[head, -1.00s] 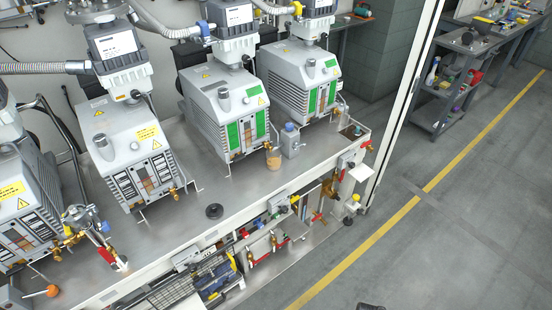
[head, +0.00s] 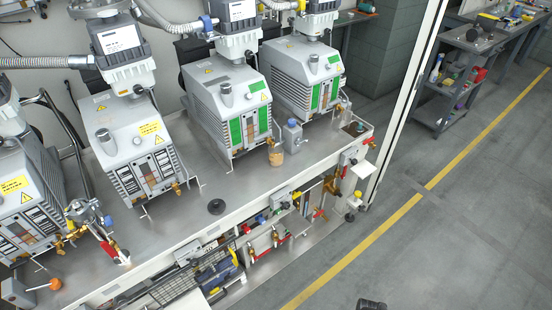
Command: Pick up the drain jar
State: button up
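A small clear jar with amber-brown contents (head: 276,157), which looks like the drain jar, stands upright on the steel bench top (head: 180,228). It is below the front of the second pump from the right (head: 232,105), close to its brass drain fitting. A dark piece (head: 371,304) shows at the bottom edge of the head view, over the floor; it may be the tip of my gripper, but too little shows to tell whether it is open or shut. It is well apart from the jar, and nothing is seen touching the jar.
A grey can with a blue cap (head: 291,133) stands right beside the jar. Another clear container (head: 345,108) is by the rightmost pump (head: 302,75). A black disc (head: 216,206) lies on the bench. A white post (head: 410,100) rises at the bench's right end. The floor in front is open.

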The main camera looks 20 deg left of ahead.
dwell(0.4)
jog(key=o, duration=0.8)
